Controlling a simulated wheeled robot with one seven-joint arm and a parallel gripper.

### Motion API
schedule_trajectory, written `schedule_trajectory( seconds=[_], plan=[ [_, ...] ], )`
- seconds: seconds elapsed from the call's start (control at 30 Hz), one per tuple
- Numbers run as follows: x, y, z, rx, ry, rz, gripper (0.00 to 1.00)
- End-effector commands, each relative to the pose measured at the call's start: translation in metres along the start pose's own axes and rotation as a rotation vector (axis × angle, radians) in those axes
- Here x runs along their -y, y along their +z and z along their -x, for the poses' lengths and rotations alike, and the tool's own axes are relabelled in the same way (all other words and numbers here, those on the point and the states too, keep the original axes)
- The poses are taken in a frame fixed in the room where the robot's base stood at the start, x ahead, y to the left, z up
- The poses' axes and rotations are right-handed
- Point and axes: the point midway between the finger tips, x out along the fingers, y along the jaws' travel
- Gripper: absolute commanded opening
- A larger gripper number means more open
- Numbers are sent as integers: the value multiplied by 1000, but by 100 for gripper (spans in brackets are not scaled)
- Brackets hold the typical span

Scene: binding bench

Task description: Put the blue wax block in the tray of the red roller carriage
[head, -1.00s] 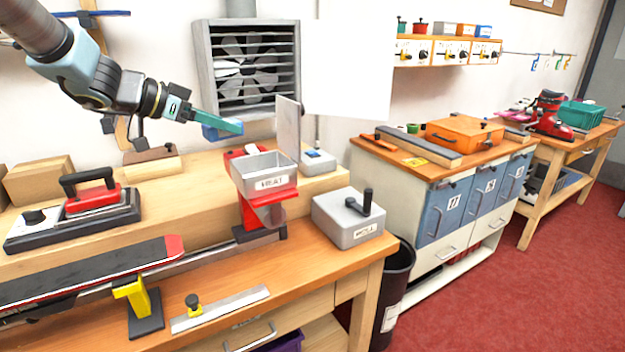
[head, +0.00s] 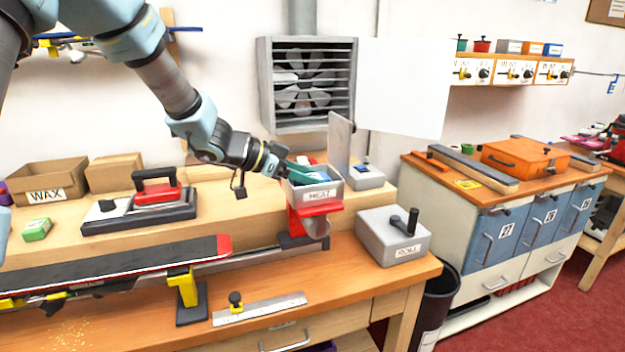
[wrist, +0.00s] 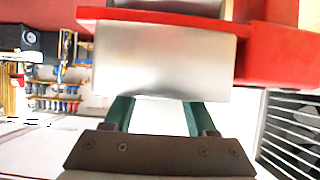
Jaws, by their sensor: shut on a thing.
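In the wrist view the tray's silver wall (wrist: 165,60) hides the fingertips and the block. I cannot tell whether the block touches the tray floor.
An upright grey plate (head: 341,145) and a grey box with a blue top (head: 362,176) stand just right of the tray. A ROLL box (head: 392,236) sits lower right.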

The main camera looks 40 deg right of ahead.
Motion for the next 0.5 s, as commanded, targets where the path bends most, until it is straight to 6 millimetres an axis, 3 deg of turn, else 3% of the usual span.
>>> schedule_trajectory(
  seconds=[0.47, 0.5],
  plan=[
    [0, 9, -5, -1, 0, 0, 0],
    [0, 8, -5, -1, -1, -1, 61]
  ],
)
